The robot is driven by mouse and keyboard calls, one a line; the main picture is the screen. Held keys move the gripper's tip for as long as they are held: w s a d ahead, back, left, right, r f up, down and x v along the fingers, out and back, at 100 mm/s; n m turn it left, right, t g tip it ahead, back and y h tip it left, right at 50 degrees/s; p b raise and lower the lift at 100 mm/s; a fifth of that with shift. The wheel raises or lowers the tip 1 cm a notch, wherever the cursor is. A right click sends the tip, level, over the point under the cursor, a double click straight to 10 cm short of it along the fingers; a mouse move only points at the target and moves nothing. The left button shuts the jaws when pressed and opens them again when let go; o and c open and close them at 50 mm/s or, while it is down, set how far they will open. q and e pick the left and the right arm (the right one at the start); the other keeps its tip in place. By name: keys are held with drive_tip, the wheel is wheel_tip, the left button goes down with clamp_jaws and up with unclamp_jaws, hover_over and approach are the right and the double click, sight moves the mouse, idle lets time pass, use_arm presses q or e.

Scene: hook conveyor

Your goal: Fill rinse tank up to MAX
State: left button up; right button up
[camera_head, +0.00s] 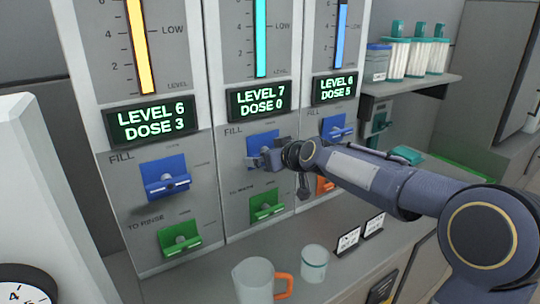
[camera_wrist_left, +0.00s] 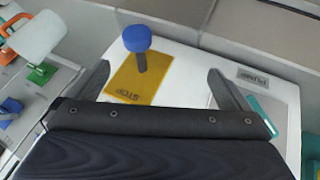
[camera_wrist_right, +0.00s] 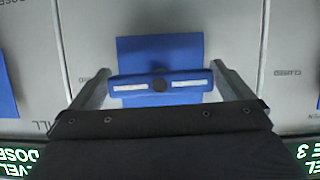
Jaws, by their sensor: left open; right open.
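Three panels carry gauges and displays: yellow, LEVEL 6 DOSE 3 (camera_head: 153,122); teal, LEVEL 7 DOSE 0 (camera_head: 261,99); blue, LEVEL 6 DOSE 5 (camera_head: 335,88). Each has a blue FILL lever: left (camera_head: 166,180), middle (camera_head: 262,140), right (camera_head: 336,128). A green lever (camera_head: 180,241) sits below the left one, near a TO RINSE label. My right gripper (camera_head: 272,158) is open at the middle blue lever; in the right wrist view its fingers straddle the lever's bar (camera_wrist_right: 135,85). My left gripper (camera_wrist_left: 165,75) is open, seen only in its wrist view. No MAX mark is readable.
A clear jug with orange handle (camera_head: 254,280) and a clear cup (camera_head: 314,262) stand on the counter below. A shelf (camera_head: 410,86) holds containers at right. In the left wrist view, a blue knob (camera_wrist_left: 137,38) stands on a yellow STOP plate (camera_wrist_left: 137,82).

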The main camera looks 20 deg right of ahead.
use_arm(q)
drive_tip(key=shift+f, duration=0.2)
use_arm(e)
drive_tip(key=v, duration=0.7)
drive_tip(key=shift+s, duration=0.35)
drive_tip(key=shift+r, duration=0.1)
idle(0.6)
